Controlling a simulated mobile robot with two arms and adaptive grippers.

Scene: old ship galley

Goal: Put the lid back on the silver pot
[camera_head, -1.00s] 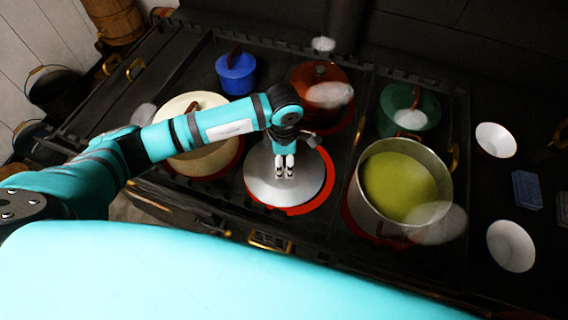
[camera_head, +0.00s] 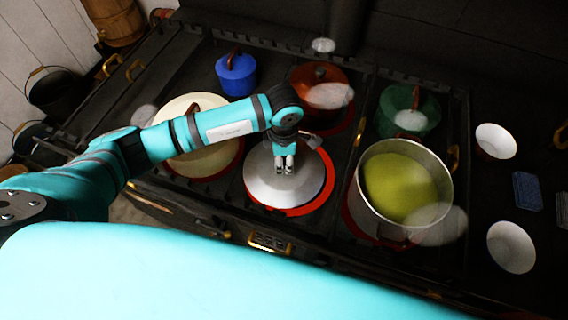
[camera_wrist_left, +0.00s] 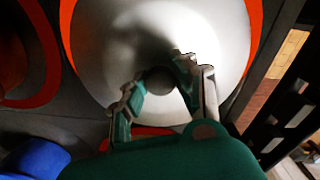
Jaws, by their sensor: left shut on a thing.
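The silver lid (camera_head: 262,182) is a round metal disc with a dark knob, over a red-ringed burner in the middle of the stove. My left gripper (camera_head: 284,168) points down at its centre and is shut on the knob (camera_wrist_left: 158,80), seen in the left wrist view. The lid appears slightly raised, but I cannot tell its exact clearance. The silver pot (camera_head: 367,211) stands to the right, uncovered, with yellow-green soup (camera_head: 398,185) inside. My right gripper is not in view.
A cream pot (camera_head: 205,160) stands left of the lid. Behind are a blue pot (camera_head: 236,80), a red-brown pot (camera_head: 318,75) and a green pot (camera_head: 410,100). Two white bowls (camera_head: 496,140) (camera_head: 511,247) lie at the right. Pale translucent puffs hang over parts of the stove.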

